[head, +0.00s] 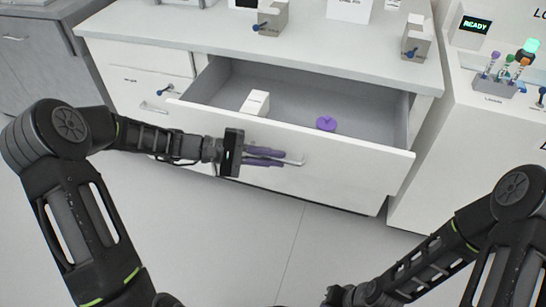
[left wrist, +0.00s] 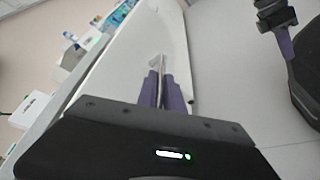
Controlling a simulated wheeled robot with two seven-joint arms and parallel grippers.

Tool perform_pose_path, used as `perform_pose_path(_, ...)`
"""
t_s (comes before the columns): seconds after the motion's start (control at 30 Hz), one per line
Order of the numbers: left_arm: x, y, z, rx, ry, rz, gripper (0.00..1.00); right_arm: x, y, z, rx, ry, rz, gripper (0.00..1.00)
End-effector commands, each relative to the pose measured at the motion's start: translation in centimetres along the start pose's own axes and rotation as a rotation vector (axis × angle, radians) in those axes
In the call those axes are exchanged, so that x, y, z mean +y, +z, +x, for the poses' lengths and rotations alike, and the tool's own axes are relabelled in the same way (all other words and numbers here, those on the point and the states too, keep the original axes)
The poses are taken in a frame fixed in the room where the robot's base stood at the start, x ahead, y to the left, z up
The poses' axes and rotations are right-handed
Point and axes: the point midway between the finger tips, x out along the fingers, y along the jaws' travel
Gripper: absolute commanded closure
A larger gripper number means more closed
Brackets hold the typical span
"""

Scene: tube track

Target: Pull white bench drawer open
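The white bench drawer (head: 350,168) stands pulled out from the bench, with its grey inside showing. A small white box (head: 255,103) and a purple round object (head: 326,123) lie in it. My left gripper (head: 268,157) is at the drawer front, its purple fingers closed around the metal bar handle (head: 296,162). In the left wrist view the fingers (left wrist: 166,88) lie on both sides of the handle bar (left wrist: 160,62). My right gripper (head: 338,296) is low at the bottom edge, away from the drawer; its fingers are not clear.
The white bench top (head: 345,48) carries grey blocks with blue knobs (head: 271,18). A side counter at the right holds a rack of tubes (head: 493,85). The floor (head: 240,240) in front is clear.

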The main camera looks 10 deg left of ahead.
Motion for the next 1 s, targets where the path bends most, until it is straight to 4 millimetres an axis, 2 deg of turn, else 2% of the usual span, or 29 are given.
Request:
perform_pose_path(0.1,0.0,-0.1,-0.1,0.002,0.000,0.000,0.80,0.0,0.0,0.0,0.000,0.000,0.000,1.00)
perform_pose_path(0.47,0.1,0.0,-0.7,0.001,0.001,0.000,0.80,0.0,0.0,-0.1,0.000,0.000,0.000,1.00)
perform_pose_path(0.57,0.1,-0.1,-1.8,0.003,0.001,0.000,0.80,-0.1,0.0,-0.3,0.000,0.000,0.000,1.00)
perform_pose_path(0.8,0.1,-0.1,-5.8,0.005,0.001,0.000,0.80,-0.3,0.0,-0.7,0.000,0.000,-0.001,1.00)
perform_pose_path(1.0,0.0,-0.1,-7.8,0.002,0.001,0.000,0.80,-0.3,0.0,-0.8,0.000,0.000,-0.001,1.00)
